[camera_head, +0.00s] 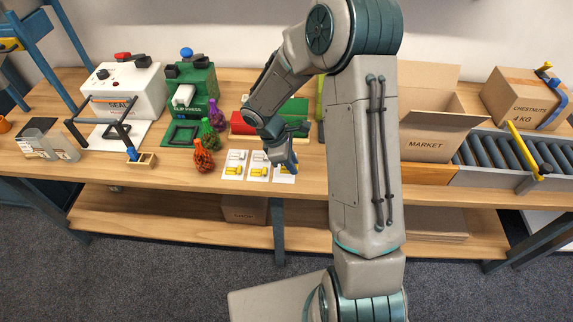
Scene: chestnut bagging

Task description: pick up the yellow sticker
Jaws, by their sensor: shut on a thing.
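Three white sticker cards lie side by side near the front edge of the wooden table. The left card (235,157) and the middle card (259,158) each show yellow stickers, such as the yellow sticker (234,169) on the left card. The right card (289,179) is partly hidden by my gripper (283,169), with a little yellow showing at its lower edge. My gripper points down over the right card, its fingers at or very near the card. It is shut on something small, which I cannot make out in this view.
Orange, green and purple net bags (203,156) stand left of the cards. A sealer (124,88) and a green clip press (190,92) stand behind them. An open MARKET box (428,146), a roller conveyor (500,158) and a CHESTNUTS box (522,100) are to the right.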

